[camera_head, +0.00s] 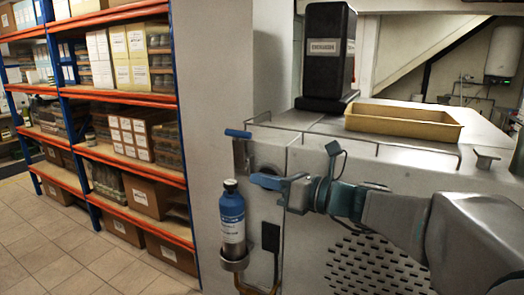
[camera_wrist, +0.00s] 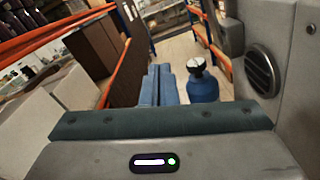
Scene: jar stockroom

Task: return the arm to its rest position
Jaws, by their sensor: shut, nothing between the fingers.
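My arm reaches in from the right in the head view. My gripper (camera_head: 256,179), with blue fingers, points left in front of the grey cabinet's side. In the wrist view the two fingers (camera_wrist: 159,84) lie side by side, shut with nothing between them. A blue-topped bottle (camera_head: 232,212) with a pale label stands upright in a ring holder (camera_head: 234,265) on the cabinet, below and left of the fingertips. The bottle also shows in the wrist view (camera_wrist: 203,86), right of the fingers and apart from them.
The grey cabinet (camera_head: 295,160) carries a black labelled box (camera_head: 328,50), a yellow tray (camera_head: 403,122) and a thin rail along its top. Orange and blue shelving (camera_head: 118,95) with boxes and jars stands at the left. The tiled floor (camera_head: 45,240) before it is clear.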

